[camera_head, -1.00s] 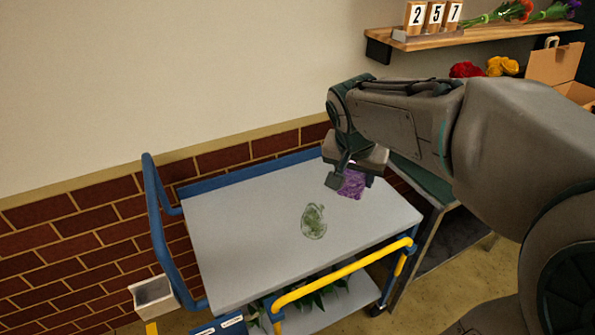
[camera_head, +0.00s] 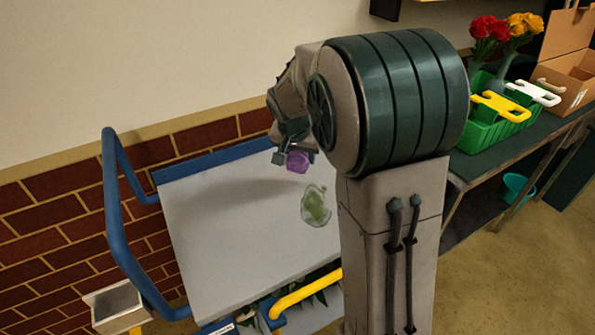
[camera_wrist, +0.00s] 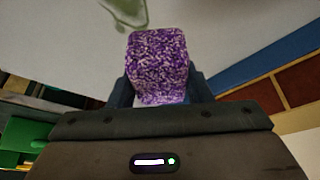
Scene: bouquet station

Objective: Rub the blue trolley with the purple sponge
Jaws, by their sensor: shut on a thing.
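The purple sponge (camera_head: 298,162) is held between the fingers of my gripper (camera_head: 291,150), which is shut on it. In the wrist view the speckled sponge (camera_wrist: 157,65) sticks out between the dark fingers, over the grey trolley top. Whether the sponge touches the top, I cannot tell. My arm hides the trolley's right end.
A green crate (camera_head: 490,125) with yellow and white handled things stands on the bench at right, near red and yellow flowers (camera_head: 490,28) and a cardboard box (camera_head: 565,65). A brick wall (camera_head: 50,205) runs behind the trolley. A small grey bin (camera_head: 117,305) hangs at its left.

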